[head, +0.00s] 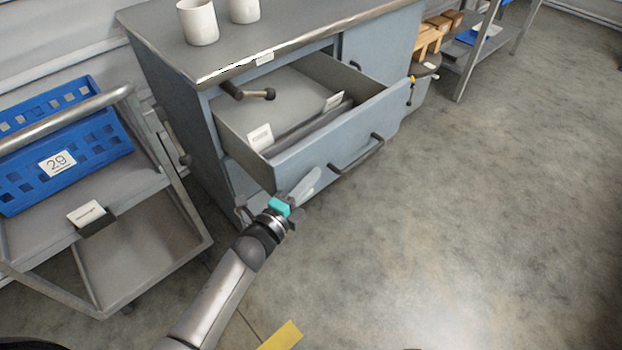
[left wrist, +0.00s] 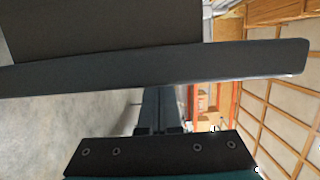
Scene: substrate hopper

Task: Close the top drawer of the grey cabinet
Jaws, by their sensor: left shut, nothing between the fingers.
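The grey cabinet (head: 212,128) has its top drawer pulled well out. The blue-grey drawer front (head: 318,151) carries a dark bar handle (head: 357,156). The drawer holds grey dividers with white labels. My left gripper (head: 312,178) is shut and empty, just in front of the left part of the drawer front, left of the handle. I cannot tell whether it touches the front. In the left wrist view its fingers (left wrist: 160,108) reach up to a broad dark slab, probably part of the drawer. My right gripper is not in view.
Two white mugs (head: 198,22) stand on the cabinet top. A grey trolley (head: 130,225) with a blue crate (head: 62,160) stands at the left. A shelf rack (head: 467,55) with wooden pieces is at the back right. The floor (head: 480,210) at the right is clear.

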